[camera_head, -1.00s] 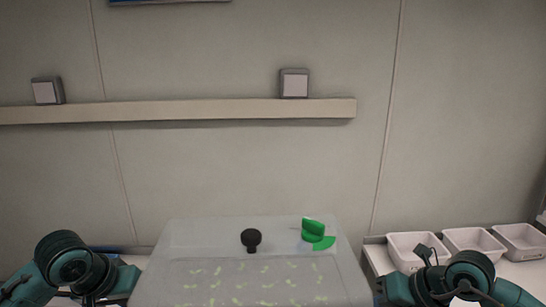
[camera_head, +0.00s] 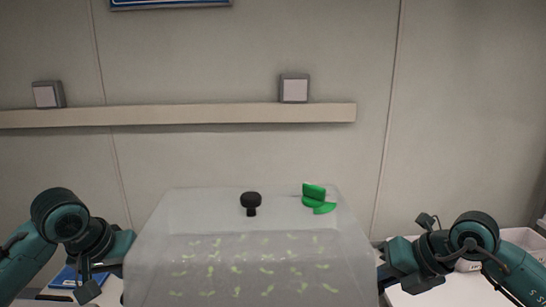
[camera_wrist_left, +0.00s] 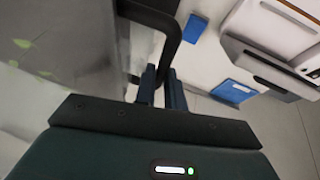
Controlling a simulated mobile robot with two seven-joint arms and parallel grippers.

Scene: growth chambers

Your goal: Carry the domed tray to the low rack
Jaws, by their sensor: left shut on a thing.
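The domed tray (camera_head: 170,215) has a clear, hazy cover with a black knob and a green vent piece on top. Several pale green seedlings show through it. It sits between my two arms, and its base is below the picture. My left gripper (camera_wrist_left: 162,88) is shut on the tray's black handle (camera_wrist_left: 172,45) at its left side; the dome (camera_wrist_left: 70,50) fills the left of the left wrist view. My right gripper (camera_head: 384,276) is at the tray's right side, but its fingertips are hidden. The low rack is not recognisable in these views.
A narrow wall shelf (camera_head: 200,115) runs behind the tray with two small grey boxes on it. White bins (camera_head: 524,241) stand at the right behind my right arm. A blue item (camera_head: 66,278) lies on a white surface at lower left.

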